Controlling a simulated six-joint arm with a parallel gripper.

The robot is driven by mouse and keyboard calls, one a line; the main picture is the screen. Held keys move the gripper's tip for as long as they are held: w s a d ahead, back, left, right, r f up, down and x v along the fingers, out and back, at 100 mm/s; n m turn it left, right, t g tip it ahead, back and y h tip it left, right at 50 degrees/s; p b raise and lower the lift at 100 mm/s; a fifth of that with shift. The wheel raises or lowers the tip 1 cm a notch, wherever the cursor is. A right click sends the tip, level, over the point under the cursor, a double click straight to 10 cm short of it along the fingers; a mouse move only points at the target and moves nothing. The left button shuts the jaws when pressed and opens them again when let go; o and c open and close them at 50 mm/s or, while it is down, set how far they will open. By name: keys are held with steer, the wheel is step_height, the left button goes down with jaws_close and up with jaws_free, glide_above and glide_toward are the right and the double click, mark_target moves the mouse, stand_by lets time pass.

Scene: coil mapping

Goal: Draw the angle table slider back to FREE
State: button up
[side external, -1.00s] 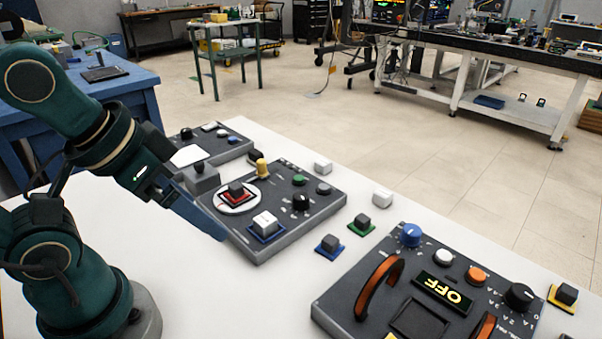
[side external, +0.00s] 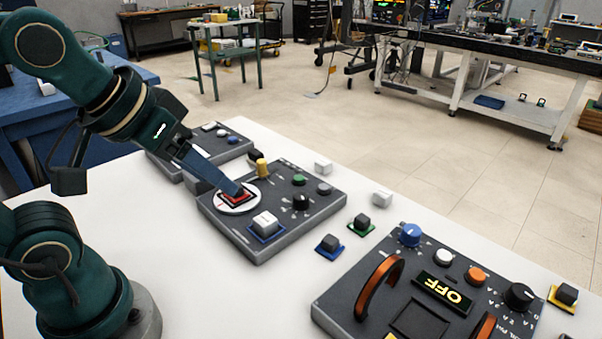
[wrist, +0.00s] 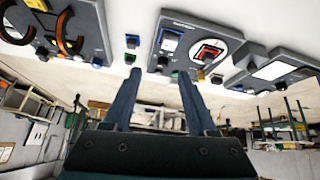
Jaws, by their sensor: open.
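The angle table (side external: 225,205) is a white round plate on the middle grey panel, with a red-edged square and a dark block on it; it also shows in the wrist view (wrist: 234,41). A yellow upright knob (side external: 262,168) stands behind the plate; I cannot tell for certain that it is the slider, and no FREE mark is legible. My gripper (side external: 241,192) appears in front of the plate's dark block in the side view; its height above the plate is unclear. In the wrist view its two fingers (wrist: 158,76) are apart with nothing held between them.
The middle panel also bears a white block (side external: 265,222) on a blue base, a black dial (side external: 301,202) and a green button (side external: 299,180). Loose small blocks stand to its right. A panel with orange handles (side external: 379,288) lies at front right. White table is clear at front.

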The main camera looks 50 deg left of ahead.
steer(key=w+a+r+n+y, duration=0.1)
steer(key=w+a+r+n, duration=0.2)
steer(key=w, duration=0.4)
steer(key=n+g+y, duration=0.2)
steer(key=n, duration=0.2)
glide_above(262, 160)
steer(key=s+d, duration=0.2)
steer(key=d, duration=0.2)
step_height(262, 160, down, 7)
steer(key=shift+g, duration=0.8)
steer(key=x, duration=0.2)
steer(key=s+x, duration=0.1)
steer(key=x, duration=0.3)
steer(key=shift+a+f, duration=0.35)
steer(key=shift+a, duration=0.1)
steer(key=shift+x, duration=2.4)
jaws_close()
